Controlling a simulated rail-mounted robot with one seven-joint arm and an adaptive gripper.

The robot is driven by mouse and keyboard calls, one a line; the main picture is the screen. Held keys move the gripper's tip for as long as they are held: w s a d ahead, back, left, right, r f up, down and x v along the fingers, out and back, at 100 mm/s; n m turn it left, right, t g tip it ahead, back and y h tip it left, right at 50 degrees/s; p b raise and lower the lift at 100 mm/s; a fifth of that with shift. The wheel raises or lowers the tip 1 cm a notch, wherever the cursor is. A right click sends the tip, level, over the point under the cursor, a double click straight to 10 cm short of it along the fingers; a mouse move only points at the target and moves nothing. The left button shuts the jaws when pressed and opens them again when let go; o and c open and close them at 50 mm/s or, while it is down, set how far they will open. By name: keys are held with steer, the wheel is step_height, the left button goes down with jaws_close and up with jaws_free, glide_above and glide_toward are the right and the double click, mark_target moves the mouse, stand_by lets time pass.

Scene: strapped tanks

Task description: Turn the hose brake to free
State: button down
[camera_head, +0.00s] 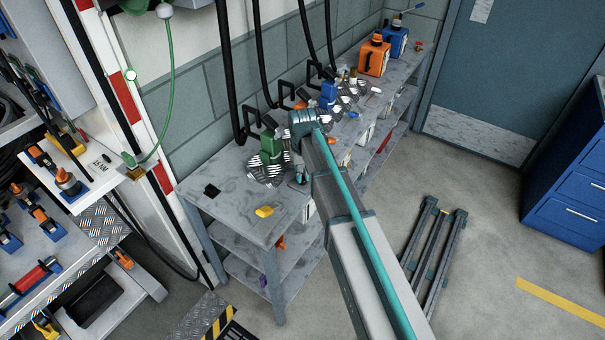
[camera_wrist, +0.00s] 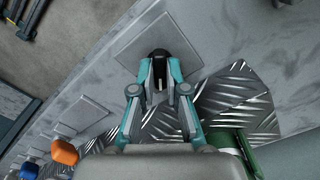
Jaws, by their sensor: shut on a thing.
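In the wrist view my gripper (camera_wrist: 160,75) is shut on a small black rounded piece (camera_wrist: 159,54) above a grey square plate (camera_wrist: 135,42). This piece may be the handle of the hose brake; I cannot tell for sure, nor which way it is turned. In the head view my arm hides the fingertips and the held piece. A green unit (camera_head: 269,145) stands on a ribbed metal plate just left of my wrist, and its edge also shows at the lower right in the wrist view (camera_wrist: 235,142).
The grey workbench (camera_head: 235,215) runs along the wall, with a yellow piece (camera_head: 264,211) at its near end. Black hoses (camera_head: 231,80) hang down to it. A blue unit (camera_head: 328,95) and an orange canister (camera_head: 374,56) stand farther back. A blue cabinet (camera_head: 565,165) is right.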

mark_target(303, 177)
steer(key=m, duration=0.5)
steer(key=shift+m+p, duration=0.3)
steer(key=shift+p, duration=0.05)
steer(key=m, duration=0.4)
steer(key=shift+m, duration=0.4)
steer(key=shift+w, duration=0.1)
steer(key=c, duration=1.2)
jaws_free()
steer(key=shift+r, duration=0.1)
step_height(303, 177, up, 12)
steer(key=shift+f, duration=0.1)
